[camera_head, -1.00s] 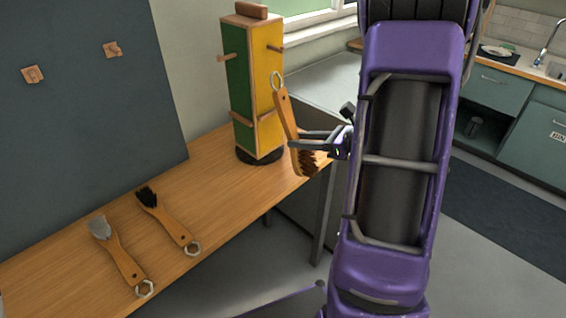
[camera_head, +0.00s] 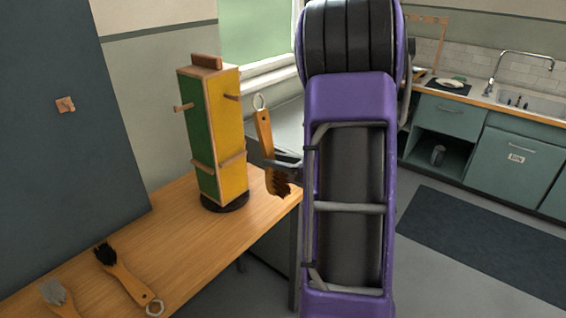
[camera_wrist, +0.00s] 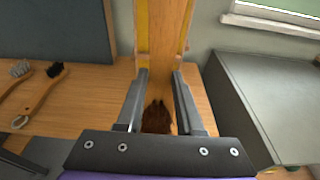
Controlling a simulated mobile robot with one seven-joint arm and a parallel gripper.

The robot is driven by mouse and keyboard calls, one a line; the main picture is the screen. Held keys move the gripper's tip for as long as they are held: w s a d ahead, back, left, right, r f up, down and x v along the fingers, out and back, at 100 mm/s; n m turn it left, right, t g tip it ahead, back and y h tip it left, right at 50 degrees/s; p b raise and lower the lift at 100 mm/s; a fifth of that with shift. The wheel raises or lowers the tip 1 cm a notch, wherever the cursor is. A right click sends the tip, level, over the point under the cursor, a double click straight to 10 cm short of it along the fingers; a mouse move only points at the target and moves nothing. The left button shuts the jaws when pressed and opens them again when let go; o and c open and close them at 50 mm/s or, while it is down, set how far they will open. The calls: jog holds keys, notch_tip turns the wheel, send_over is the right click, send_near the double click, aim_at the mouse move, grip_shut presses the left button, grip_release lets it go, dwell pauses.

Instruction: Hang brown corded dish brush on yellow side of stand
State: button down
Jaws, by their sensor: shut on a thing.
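The brush with brown bristles (camera_head: 280,186) hangs bristles-down in my gripper (camera_head: 284,162), its wooden handle (camera_head: 265,133) nearly upright and its metal ring (camera_head: 259,101) at the top. The stand (camera_head: 206,62) has a green left face and a yellow right face (camera_head: 230,128). The upper peg on the yellow side (camera_head: 232,97) is bare; the ring is at about its height in the picture, to its right and apart. In the wrist view my gripper (camera_wrist: 160,100) has the brown bristles (camera_wrist: 157,118) showing between its fingers. My arm partly hides the gripper in the head view.
A black-bristled brush (camera_head: 125,273) and a grey-bristled brush (camera_head: 57,296) lie on the wooden table (camera_head: 165,225). A dark panel (camera_head: 60,130) stands behind at left. A grey counter (camera_wrist: 265,95) lies right of the stand in the wrist view.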

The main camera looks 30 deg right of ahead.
jog(key=x, duration=0.8)
dwell(0.5)
jog(key=shift+w+r, duration=0.15)
jog(key=shift+w, duration=0.05)
dwell(0.4)
jog(key=shift+c, duration=2.3)
grip_release()
jog(key=shift+s, duration=0.15)
jog(key=shift+b+v, duration=0.3)
jog(key=shift+v, duration=3.1)
